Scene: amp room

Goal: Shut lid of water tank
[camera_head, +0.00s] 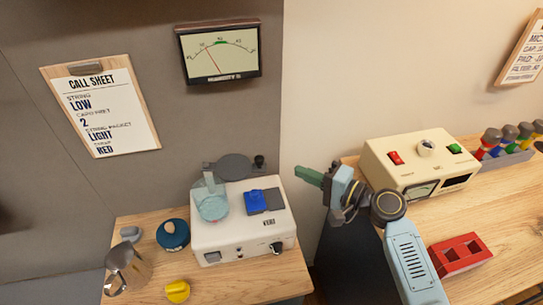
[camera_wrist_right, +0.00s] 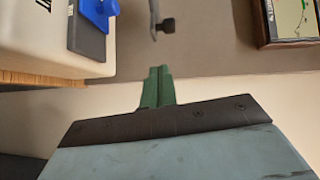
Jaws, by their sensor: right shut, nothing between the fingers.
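A white machine (camera_head: 243,238) stands on the left wooden table; it also shows in the right wrist view (camera_wrist_right: 60,50). A pale blue, see-through round water tank (camera_head: 212,207) sits at its left top. A round dark grey lid (camera_head: 235,166) lies open behind the machine's back edge, off the tank. A black knob (camera_head: 259,161) is at the lid's right end; in the right wrist view the knob (camera_wrist_right: 168,25) is just beyond my fingertips. My right gripper (camera_head: 308,176), with green fingers, is shut and empty to the right of the lid, apart from it. My left gripper is not in view.
A blue switch on a dark plate (camera_head: 265,201) is on the machine's top. A metal jug (camera_head: 126,268), a blue round pot (camera_head: 173,234) and a yellow piece (camera_head: 177,291) stand left. A cream box (camera_head: 420,160) and red block (camera_head: 461,255) are on the right table. A gap separates the tables.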

